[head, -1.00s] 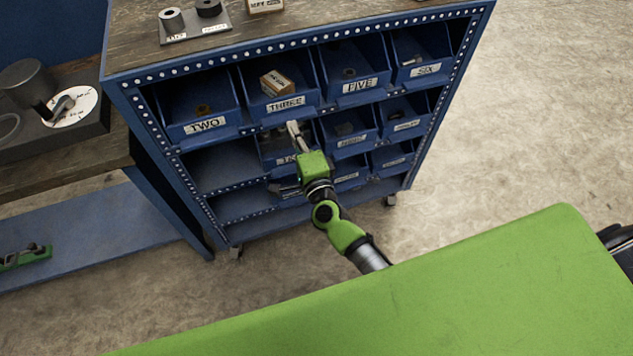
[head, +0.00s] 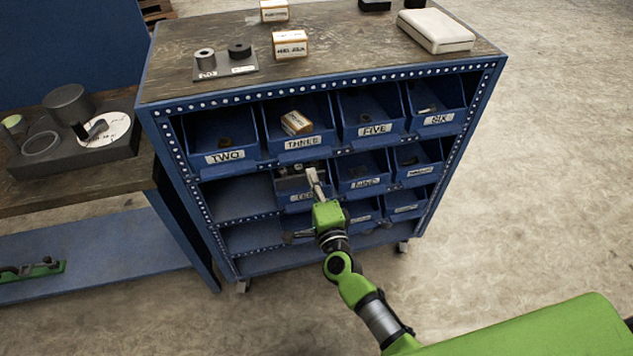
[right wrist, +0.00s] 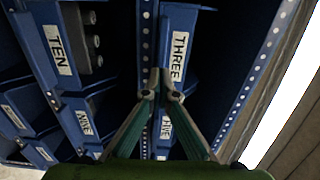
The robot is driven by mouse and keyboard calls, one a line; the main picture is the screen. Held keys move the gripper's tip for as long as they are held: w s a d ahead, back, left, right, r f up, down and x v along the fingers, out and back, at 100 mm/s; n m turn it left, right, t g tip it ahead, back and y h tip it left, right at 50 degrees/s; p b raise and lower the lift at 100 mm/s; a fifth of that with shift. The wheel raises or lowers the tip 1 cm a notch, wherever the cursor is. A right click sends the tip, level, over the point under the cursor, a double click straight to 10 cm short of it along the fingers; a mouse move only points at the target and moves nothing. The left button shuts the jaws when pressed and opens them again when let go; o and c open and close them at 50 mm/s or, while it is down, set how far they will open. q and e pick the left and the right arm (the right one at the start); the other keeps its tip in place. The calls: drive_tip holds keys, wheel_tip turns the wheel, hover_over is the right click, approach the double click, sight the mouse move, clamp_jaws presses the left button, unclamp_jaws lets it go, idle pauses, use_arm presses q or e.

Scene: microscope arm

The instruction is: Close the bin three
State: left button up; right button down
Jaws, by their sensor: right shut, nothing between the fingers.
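Bin three (head: 303,152) is a blue bin with a white THREE label in the top row of the rack, between bins two and five. A small orange and white box (head: 296,122) lies in it. My right gripper (head: 312,172) is shut and empty, just below the bin's front in the head view. In the right wrist view, the THREE label (right wrist: 179,56) shows just beyond the fingertips (right wrist: 161,75). I cannot tell whether they touch the bin, or how far it sticks out. My left gripper is not in view.
Bin two (head: 222,148) and bin five (head: 372,118) flank bin three. The bin labelled TEN (head: 300,197) sits below, close behind my gripper. The rack top (head: 350,50) holds boxes and a white case (head: 436,30). Open floor lies to the right.

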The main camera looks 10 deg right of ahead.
drive_tip(key=s, duration=1)
drive_tip(key=s+f+n+g+y+b, duration=0.1)
drive_tip(key=s+f+n+g, duration=0.4)
drive_tip(key=f, duration=1)
drive_tip(key=s+f+n+g+y, duration=0.1)
drive_tip(key=s+f+n+g, duration=0.2)
drive_tip(key=s+f+n, duration=0.85)
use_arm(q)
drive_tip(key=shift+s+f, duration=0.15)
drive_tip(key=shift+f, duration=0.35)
use_arm(e)
drive_tip(key=s+d+f+n+g+h, duration=0.1)
drive_tip(key=s+d+f+g, duration=0.3)
drive_tip(key=s+f, duration=0.7)
drive_tip(key=s+d+f+n+g+h, duration=0.1)
drive_tip(key=s+d+f+g, duration=0.4)
drive_tip(key=s+f, duration=0.6)
drive_tip(key=s+d+n, duration=0.1)
drive_tip(key=s+d, duration=0.1)
drive_tip(key=s, duration=0.3)
drive_tip(key=shift+d+f+h, duration=0.3)
drive_tip(key=shift+d+f, duration=0.05)
